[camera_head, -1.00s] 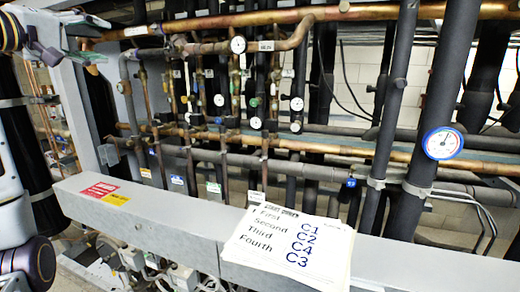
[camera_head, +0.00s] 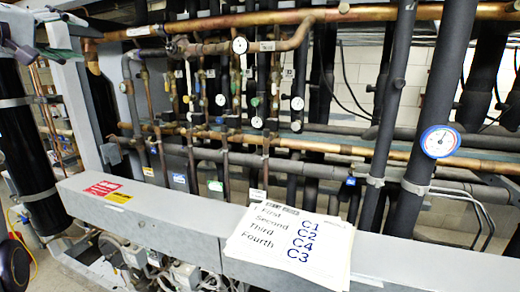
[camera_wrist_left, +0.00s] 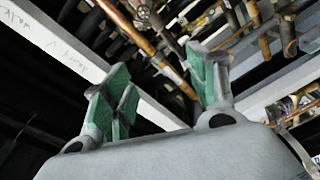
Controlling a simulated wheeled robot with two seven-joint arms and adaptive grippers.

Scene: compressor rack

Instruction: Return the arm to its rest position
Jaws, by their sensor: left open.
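My left gripper (camera_head: 40,30) shows at the top left edge of the head view, in front of the grey frame post and clear of the pipes. In the left wrist view, the fingers of my left gripper (camera_wrist_left: 160,92) stand wide apart with green pads. Nothing is between them. Most of my left arm is outside the head view; a dark rounded part of it shows at the lower left edge. My right gripper is not in view.
A grey beam (camera_head: 150,215) crosses the front, with a paper list (camera_head: 290,245) and a red and yellow label (camera_head: 107,191) on it. Copper and black pipes with valves fill the rack behind. A grey post (camera_head: 75,110) stands at the left.

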